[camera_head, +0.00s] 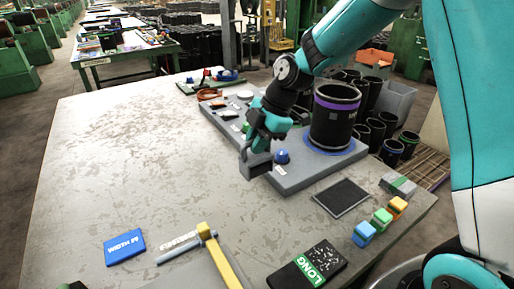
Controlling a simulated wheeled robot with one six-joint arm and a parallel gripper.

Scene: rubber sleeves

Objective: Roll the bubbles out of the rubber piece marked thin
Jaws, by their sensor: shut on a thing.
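My gripper (254,148) is at the left front edge of the grey raised board (300,178), at the end of my teal arm. It is shut on a dark grey block-like thing (256,166), partly hidden by the fingers; I cannot tell whether this is a roller. A flat dark square piece (342,198) lies right of the board, with no readable mark. I cannot make out a piece marked thin.
A blue knob (282,156) is just right of my gripper. A black cylinder with a purple band (334,116) stands on the board. Coloured blocks (382,218) sit front right. A yellow bar (224,262) and a blue card (124,247) are in front. The table's left is clear.

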